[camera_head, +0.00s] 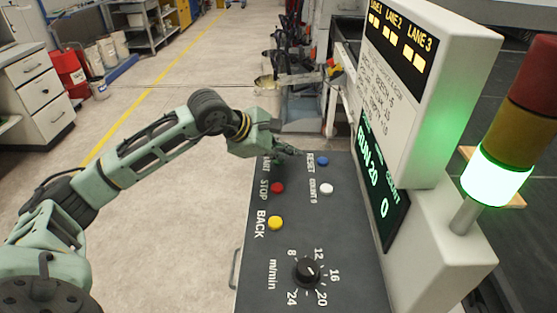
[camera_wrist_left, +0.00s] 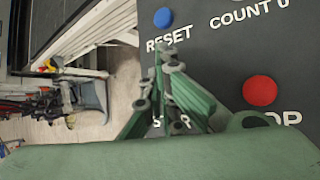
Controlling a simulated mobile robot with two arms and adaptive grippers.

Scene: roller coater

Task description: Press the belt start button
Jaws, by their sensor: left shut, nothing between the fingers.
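The control panel (camera_head: 257,278) carries a red STOP button (camera_head: 277,188), a yellow BACK button (camera_head: 275,223), a blue RESET button (camera_head: 323,161) and a white COUNT 0 button (camera_head: 326,188). A partly covered label beside RESET seems to read START; its button is hidden behind my gripper. My left gripper (camera_head: 292,151) is shut and empty over that far end of the panel. In the left wrist view its closed fingers (camera_wrist_left: 170,60) point toward the blue button (camera_wrist_left: 163,17), with the red button (camera_wrist_left: 259,90) to the right. Contact cannot be told. My right gripper is not in view.
A speed dial (camera_head: 307,271) sits at the panel's near end. The display (camera_head: 378,190) reads RUN 20 and 0. The sign housing (camera_head: 440,100) and a stack light (camera_head: 498,175), its lowest section lit, stand to the right. Open floor (camera_head: 180,230) lies left.

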